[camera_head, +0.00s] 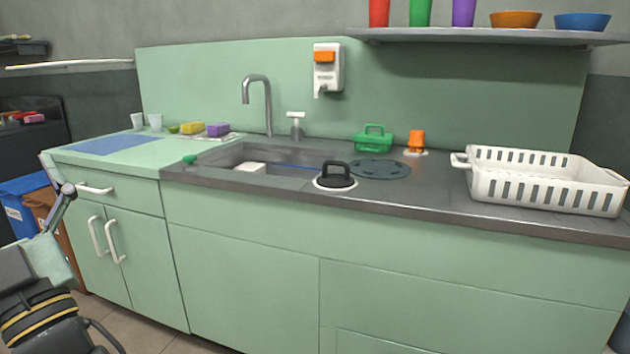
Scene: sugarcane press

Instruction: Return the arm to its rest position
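What looks like the end of my arm shows at the lower left edge, cut off by the frame, with a black, yellow-ringed part, a pale block and a thin grey piece reaching up. My gripper (62,195) seems to be this thin piece, in front of the left cabinet's side. Its two fingers cannot be told apart, so whether it is open or shut is unclear. I see nothing clearly held in it. It is apart from the worktop things.
A green counter with a sink (225,158) runs across the view. A white basket (540,195) stands at the right, a black-handled lid (336,180) near the front edge. Cabinet handles (113,242) jut out near my arm. Blue and brown bins (18,200) stand behind it.

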